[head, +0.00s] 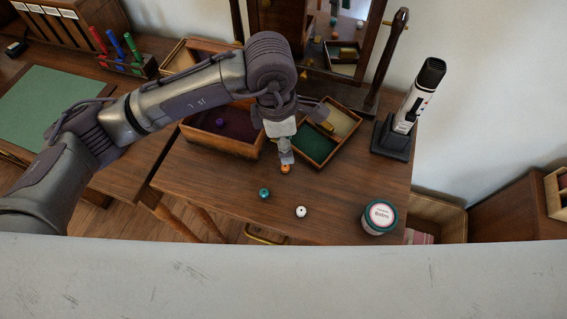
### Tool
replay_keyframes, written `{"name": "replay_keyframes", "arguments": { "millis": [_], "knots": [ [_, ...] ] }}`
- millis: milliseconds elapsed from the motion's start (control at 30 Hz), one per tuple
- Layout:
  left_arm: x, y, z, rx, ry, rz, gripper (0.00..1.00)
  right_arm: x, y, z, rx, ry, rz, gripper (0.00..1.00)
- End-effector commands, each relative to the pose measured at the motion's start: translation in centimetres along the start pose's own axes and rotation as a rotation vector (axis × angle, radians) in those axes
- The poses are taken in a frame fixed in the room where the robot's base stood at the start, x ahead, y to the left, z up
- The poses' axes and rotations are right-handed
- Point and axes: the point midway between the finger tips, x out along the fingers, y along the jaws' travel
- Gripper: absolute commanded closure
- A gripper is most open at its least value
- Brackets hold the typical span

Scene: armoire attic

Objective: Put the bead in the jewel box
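An orange bead (285,169) is on the wooden table, right at the tips of my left gripper (286,159). The gripper points down; the view does not show whether its fingers are open or shut on the bead. A teal bead (264,194) and a white bead (301,212) lie on the table in front of it. A wooden box with dark purple lining (222,141), which looks like the jewel box, stands open to the left behind the gripper, partly hidden by my arm. A purple bead (220,122) lies inside it. My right gripper is not in view.
A compartment tray (334,153) with green lining stands just right of my gripper. A mirror (346,52) stands behind. A lidded jar (379,217) is at the front right, a black-and-white device (410,105) at the back right. The tabletop's front middle is mostly clear.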

Motion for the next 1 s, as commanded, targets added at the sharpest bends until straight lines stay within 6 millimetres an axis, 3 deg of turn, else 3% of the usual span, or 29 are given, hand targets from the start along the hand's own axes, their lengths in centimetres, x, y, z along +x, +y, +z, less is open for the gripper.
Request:
{"name": "replay_keyframes", "arguments": {
  "millis": [100,367,700,1000],
  "knots": [
    [2.2,-0.1,0.0,-0.002,0.0,-0.004,0.49,-0.2,0.3,0.0,0.0,0.0,0.004,0.6],
    [4.2,0.0,-0.2,-0.001,-0.002,-0.001,0.49,-0.5,0.4,-0.8,0.0,0.012,0.005,0.6],
    [8.6,0.1,-1.1,0.0,-0.003,-0.002,0.49,-1.4,-0.2,-1.2,0.002,0.017,-0.003,0.6],
    [9.0,0.1,-1.1,0.002,-0.004,0.0,0.51,-1.4,-0.7,-1.2,0.001,0.018,-0.008,0.6]
  ]
}}
